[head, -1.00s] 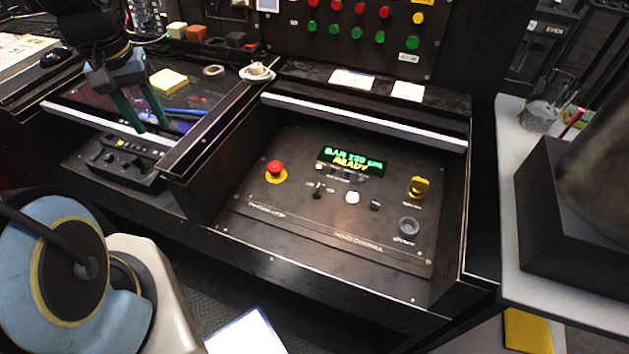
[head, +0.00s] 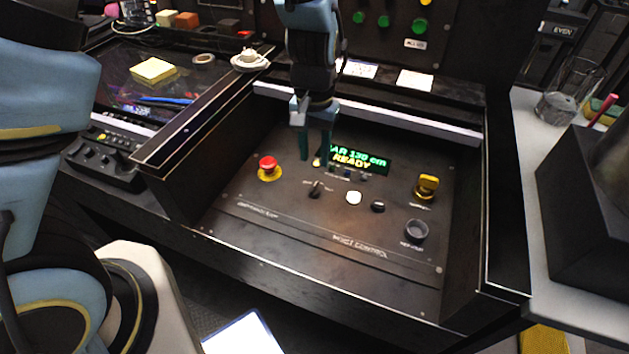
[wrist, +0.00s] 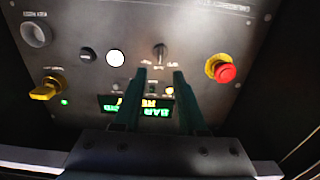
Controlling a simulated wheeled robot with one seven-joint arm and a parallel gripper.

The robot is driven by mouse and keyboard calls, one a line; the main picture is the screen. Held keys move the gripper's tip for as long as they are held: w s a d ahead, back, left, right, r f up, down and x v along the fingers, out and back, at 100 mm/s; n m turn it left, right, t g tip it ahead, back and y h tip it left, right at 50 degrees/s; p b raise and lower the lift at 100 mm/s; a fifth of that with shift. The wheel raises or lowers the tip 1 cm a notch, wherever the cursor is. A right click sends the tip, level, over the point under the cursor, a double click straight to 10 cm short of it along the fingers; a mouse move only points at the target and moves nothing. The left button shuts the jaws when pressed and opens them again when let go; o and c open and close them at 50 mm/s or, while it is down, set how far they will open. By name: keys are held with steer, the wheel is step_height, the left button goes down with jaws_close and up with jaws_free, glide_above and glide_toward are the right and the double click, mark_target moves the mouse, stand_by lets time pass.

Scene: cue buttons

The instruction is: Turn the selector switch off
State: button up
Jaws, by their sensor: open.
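A small dark lever-type knob, which looks like the selector switch (head: 316,188), sits on the sloped control panel (head: 300,230) between the red button and the white button. Its pointer is tilted in the head view. The wrist view shows the switch (wrist: 160,53) just beyond the fingertips; its labels are too small to read. My gripper (head: 317,158) is open and empty, pointing down at the panel behind the switch and left of the green display. In the wrist view its two fingers (wrist: 160,73) are apart, with the switch roughly in line with the gap and not touched.
A red mushroom button (head: 268,166) on yellow stands to the left. The lit display (head: 358,160), a white button (head: 353,198), a black knob (head: 378,206), a yellow rotary handle (head: 427,185) and a grey round control (head: 416,230) lie to the right. Raised walls border the panel.

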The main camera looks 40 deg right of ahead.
mark_target(314, 186)
step_height(314, 186, down, 9)
steer(key=shift+p, duration=0.4)
jaws_close()
stand_by(0.5)
